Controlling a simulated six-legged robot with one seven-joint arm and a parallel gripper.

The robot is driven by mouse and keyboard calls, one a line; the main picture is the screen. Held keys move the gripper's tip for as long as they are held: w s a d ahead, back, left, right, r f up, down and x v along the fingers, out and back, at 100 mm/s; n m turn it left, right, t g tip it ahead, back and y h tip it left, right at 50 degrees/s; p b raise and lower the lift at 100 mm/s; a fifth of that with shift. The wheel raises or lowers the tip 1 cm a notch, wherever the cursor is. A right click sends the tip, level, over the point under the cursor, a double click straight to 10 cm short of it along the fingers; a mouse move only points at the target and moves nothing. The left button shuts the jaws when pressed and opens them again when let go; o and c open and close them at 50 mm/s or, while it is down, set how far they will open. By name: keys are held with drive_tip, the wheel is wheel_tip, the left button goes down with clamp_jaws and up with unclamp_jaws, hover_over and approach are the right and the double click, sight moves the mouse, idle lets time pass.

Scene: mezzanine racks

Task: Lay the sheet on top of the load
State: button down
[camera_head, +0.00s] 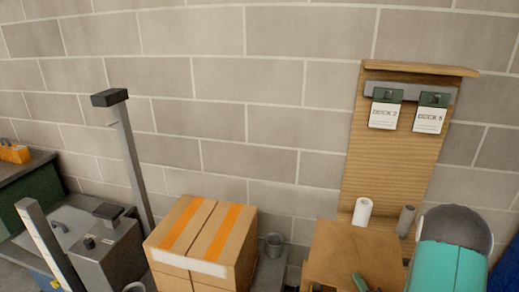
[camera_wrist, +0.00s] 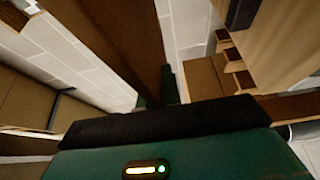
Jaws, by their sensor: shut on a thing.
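The load is a brown carton stack (camera_head: 202,238) with two orange stripes and a pale label strip, low at centre left in the head view. Its top is bare. My gripper (camera_wrist: 162,100) shows in the wrist view as a green body with a black bar and a lit indicator. It is shut on a brown flat piece (camera_wrist: 132,45), seen nearly edge-on, which looks like the sheet. The fingertips and the grip itself are mostly hidden. I cannot make out the gripper or the sheet in the head view.
A wooden bench (camera_head: 345,255) stands right of the load, with a white roll (camera_head: 362,212) and a grey tube (camera_head: 405,221). Its back panel (camera_head: 388,160) carries two dock cards. A grey post (camera_head: 130,165) rises left of the load.

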sight(321, 276)
drive_tip(key=shift+m+h, duration=0.4)
drive_tip(key=shift+h, duration=0.3)
drive_tip(key=w+a+f, duration=0.1)
drive_tip(key=w+a, duration=0.1)
drive_tip(key=a, duration=0.1)
drive_tip(key=w+a+f, duration=0.1)
drive_tip(key=w+a, duration=0.1)
drive_tip(key=a, duration=0.1)
drive_tip(key=w+a+f, duration=0.1)
drive_tip(key=w+a, duration=0.1)
drive_tip(key=a, duration=0.1)
drive_tip(key=shift+a+f, duration=0.2)
drive_tip(key=shift+f, duration=0.2)
drive_tip(key=w+a+f+h, duration=0.1)
drive_tip(key=a+f, duration=0.1)
drive_tip(key=a, duration=0.4)
drive_tip(key=shift+w+a+f+m, duration=0.25)
drive_tip(key=shift+a+f+m, duration=0.05)
drive_tip(key=shift+a+m, duration=0.1)
